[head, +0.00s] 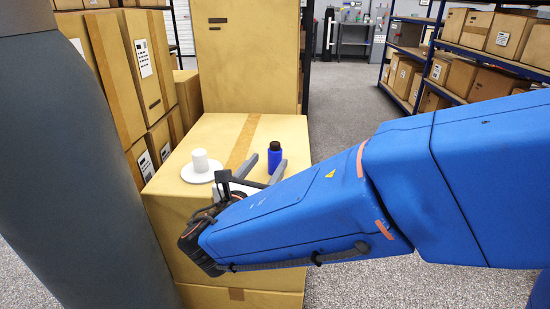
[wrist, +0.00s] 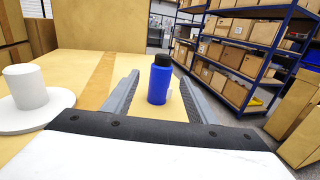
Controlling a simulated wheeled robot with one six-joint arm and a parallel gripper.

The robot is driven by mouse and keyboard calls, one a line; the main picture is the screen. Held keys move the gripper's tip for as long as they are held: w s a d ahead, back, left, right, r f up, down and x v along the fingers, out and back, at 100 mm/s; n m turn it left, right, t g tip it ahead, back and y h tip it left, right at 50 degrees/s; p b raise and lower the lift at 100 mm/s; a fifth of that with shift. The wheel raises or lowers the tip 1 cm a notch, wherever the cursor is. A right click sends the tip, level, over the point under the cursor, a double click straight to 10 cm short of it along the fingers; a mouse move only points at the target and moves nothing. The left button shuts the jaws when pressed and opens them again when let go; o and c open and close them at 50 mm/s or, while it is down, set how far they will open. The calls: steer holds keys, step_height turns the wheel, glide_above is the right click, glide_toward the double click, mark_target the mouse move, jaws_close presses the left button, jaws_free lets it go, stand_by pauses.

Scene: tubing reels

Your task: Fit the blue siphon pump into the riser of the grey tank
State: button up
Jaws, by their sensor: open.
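A blue bottle-shaped piece with a black cap (head: 274,160) stands upright on a cardboard box top; it also shows in the wrist view (wrist: 160,84). I take it for the siphon pump. My gripper (head: 267,163) is open, its two grey fingers reaching forward on either side of the blue piece, near the fingertips (wrist: 156,82). The wrist view shows a gap on each side, so nothing is gripped. The near finger hides part of its base in the head view. No grey tank or riser is recognizable in either view.
A white cylinder on a round white plate (head: 200,166) stands left of my gripper on the same box (head: 215,130). A taller carton (head: 247,60) stands behind it. Stacked cartons are at left; blue shelving (head: 440,60) is at right across open floor.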

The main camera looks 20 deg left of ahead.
mark_target(272, 156)
steer(key=shift+w+d+r, duration=0.1)
steer(key=shift+w, duration=1.4)
steer(key=shift+w+d+r, duration=0.1)
steer(key=shift+w, duration=1.35)
steer(key=c, duration=1.2)
steer(key=shift+r, duration=0.15)
